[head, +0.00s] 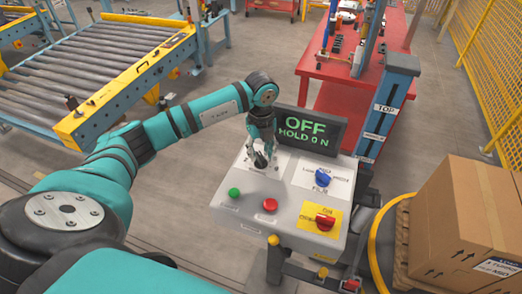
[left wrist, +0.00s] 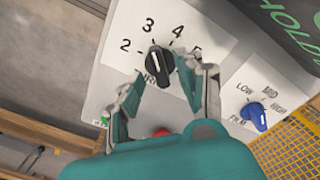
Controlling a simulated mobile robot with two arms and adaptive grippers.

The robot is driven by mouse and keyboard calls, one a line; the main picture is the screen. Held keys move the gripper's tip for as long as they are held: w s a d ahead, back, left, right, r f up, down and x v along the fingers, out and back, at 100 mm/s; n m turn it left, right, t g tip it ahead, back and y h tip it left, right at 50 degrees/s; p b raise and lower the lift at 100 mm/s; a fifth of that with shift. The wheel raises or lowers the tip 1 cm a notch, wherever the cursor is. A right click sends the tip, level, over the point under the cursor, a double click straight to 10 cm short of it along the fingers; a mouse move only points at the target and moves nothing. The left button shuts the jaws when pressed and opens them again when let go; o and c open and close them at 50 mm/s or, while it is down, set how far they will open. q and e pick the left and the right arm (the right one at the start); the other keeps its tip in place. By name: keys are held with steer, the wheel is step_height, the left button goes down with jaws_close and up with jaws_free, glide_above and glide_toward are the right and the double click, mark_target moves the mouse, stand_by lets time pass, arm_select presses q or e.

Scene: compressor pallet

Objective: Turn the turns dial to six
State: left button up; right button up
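The turns dial (left wrist: 158,66) is a black knob on a white plate, with the numbers 2, 3 and 4 showing around it and a 5 partly hidden by a finger. The six is not visible. Its pointer seems to face up toward the 3 and 4 side; the exact number is hard to tell. My left gripper (left wrist: 162,78) is open, one finger on each side of the dial; I cannot tell whether they touch it. In the head view my left gripper (head: 262,158) points down over the dial and largely hides it. My right gripper is not in view.
The control box (head: 250,212) also carries a green button (head: 234,194), a red button (head: 270,205), a blue knob (head: 322,177) and a red switch (head: 325,221). A display (head: 308,130) behind reads OFF, HOLD 0 N. A cardboard box (head: 465,215) stands right.

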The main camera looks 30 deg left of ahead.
arm_select(q)
steer(key=shift+f, duration=0.8)
steer(key=shift+c, duration=0.5)
steer(key=c, duration=0.7)
